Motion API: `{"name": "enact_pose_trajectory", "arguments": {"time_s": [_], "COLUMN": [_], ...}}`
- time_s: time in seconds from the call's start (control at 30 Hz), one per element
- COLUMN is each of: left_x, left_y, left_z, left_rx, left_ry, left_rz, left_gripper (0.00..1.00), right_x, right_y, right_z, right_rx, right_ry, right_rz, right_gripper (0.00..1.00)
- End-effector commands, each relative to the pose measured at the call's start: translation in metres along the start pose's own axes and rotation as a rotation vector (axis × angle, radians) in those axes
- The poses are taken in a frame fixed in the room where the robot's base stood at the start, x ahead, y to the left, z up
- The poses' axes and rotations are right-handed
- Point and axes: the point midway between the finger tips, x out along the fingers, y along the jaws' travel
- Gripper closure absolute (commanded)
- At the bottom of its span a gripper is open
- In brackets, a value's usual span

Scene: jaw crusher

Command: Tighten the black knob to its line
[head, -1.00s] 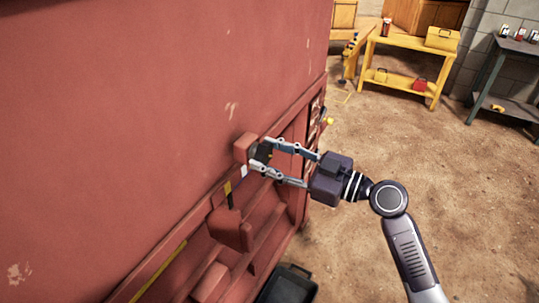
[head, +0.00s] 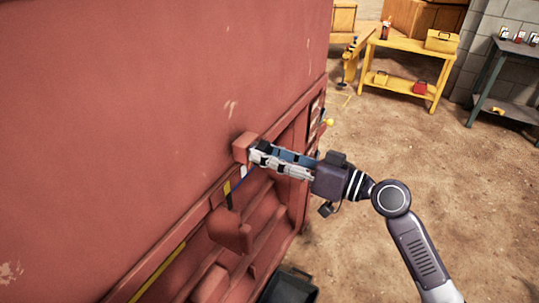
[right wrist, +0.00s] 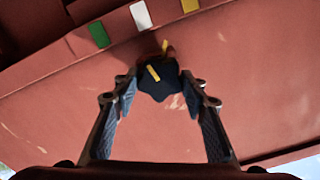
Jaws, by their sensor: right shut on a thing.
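The black knob (right wrist: 158,84) sits on the red machine and carries a short yellow stripe on its face. A second yellow mark (right wrist: 165,46) shows just beyond its rim in the right wrist view, a little to the right of the stripe; I cannot tell whether the two line up exactly. My right gripper (right wrist: 159,78) is shut on the knob, with one finger on each side. In the head view, my right gripper (head: 258,154) reaches in from the right beside a red block (head: 242,148), and its fingers mostly hide the knob. My left gripper is not in view.
Green (right wrist: 98,34), white (right wrist: 141,15) and yellow (right wrist: 190,5) patches lie on the machine near the knob. A red protruding part (head: 230,230) is below the gripper. A black bin (head: 288,286) stands on the floor. A yellow bench (head: 410,72) is at the back; the dirt floor on the right is clear.

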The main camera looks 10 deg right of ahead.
Motion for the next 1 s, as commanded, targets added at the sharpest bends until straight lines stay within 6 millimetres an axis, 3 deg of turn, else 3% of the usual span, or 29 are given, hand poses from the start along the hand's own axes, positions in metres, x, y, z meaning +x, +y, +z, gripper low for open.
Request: {"name": "enact_pose_trajectory", "arguments": {"time_s": [0.6,1.0], "left_x": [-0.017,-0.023], "left_y": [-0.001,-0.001], "left_z": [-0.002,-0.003], "left_rx": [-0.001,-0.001], "left_ry": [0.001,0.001], "left_rz": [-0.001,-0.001], "left_gripper": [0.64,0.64], "right_x": [0.000,0.000], "right_y": [0.001,0.002], "right_z": [-0.001,0.000], "right_rx": [0.546,0.724], "right_ry": [-0.001,0.000], "right_rz": [0.001,0.001], "right_gripper": [0.85,0.85]}}
